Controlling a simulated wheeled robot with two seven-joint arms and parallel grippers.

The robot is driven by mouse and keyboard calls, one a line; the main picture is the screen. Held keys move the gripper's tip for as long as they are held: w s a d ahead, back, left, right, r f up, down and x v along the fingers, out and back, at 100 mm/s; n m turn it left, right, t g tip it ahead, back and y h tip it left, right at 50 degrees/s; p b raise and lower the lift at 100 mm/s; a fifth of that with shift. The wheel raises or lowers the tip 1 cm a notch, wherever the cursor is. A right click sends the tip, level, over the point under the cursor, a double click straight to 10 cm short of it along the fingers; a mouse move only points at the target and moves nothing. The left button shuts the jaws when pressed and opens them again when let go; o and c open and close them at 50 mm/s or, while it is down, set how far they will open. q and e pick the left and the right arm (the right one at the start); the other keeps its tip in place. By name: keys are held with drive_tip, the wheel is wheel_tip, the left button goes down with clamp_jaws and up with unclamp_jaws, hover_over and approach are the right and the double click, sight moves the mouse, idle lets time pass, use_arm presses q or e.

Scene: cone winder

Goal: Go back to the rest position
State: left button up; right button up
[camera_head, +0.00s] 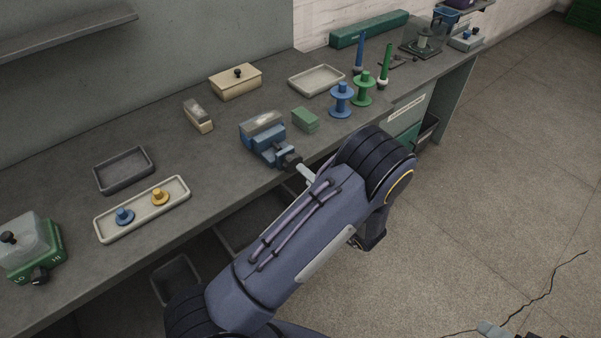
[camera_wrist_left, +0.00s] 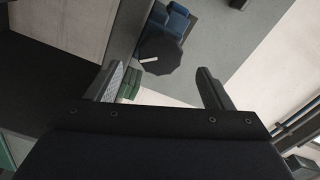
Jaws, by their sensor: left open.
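My left arm comes in from the bottom of the head view and reaches up over the front edge of the bench. Its elbow and forearm fill the middle, and a dark end part shows below the bend at the right, over the floor. The fingers cannot be made out there. In the left wrist view my left gripper (camera_wrist_left: 159,88) is open, with its two fingers wide apart and nothing between them.
The grey bench (camera_head: 75,170) carries a blue vise (camera_head: 262,137) near my arm, blue (camera_head: 341,100) and green (camera_head: 363,90) spools, a long tray (camera_head: 143,209) and a green box (camera_head: 35,250). Open floor (camera_head: 490,190) lies to the right.

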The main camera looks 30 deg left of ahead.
use_arm(q)
drive_tip(key=shift+v, duration=1.15)
drive_tip(key=w+r+n+t+h, duration=0.2)
drive_tip(key=w+r+n+h, duration=0.15)
drive_tip(key=w+h, duration=0.4)
drive_tip(key=s+d+r+t+h, duration=0.25)
drive_tip(key=s+r+h, duration=0.35)
drive_tip(key=r+h, duration=0.55)
drive_tip(key=s+d+r+m+g+h, duration=0.2)
drive_tip(key=s+r+h, duration=0.15)
drive_tip(key=s, duration=0.85)
drive_tip(key=s+a+f+g+y, duration=0.1)
drive_tip(key=s+g, duration=0.1)
drive_tip(key=s, duration=0.5)
drive_tip(key=s+a+f+g+y, duration=0.1)
drive_tip(key=s+f+g, duration=0.1)
drive_tip(key=s, duration=0.5)
drive_tip(key=shift+s+f+n, duration=0.25)
drive_tip(key=shift+s+n, duration=0.1)
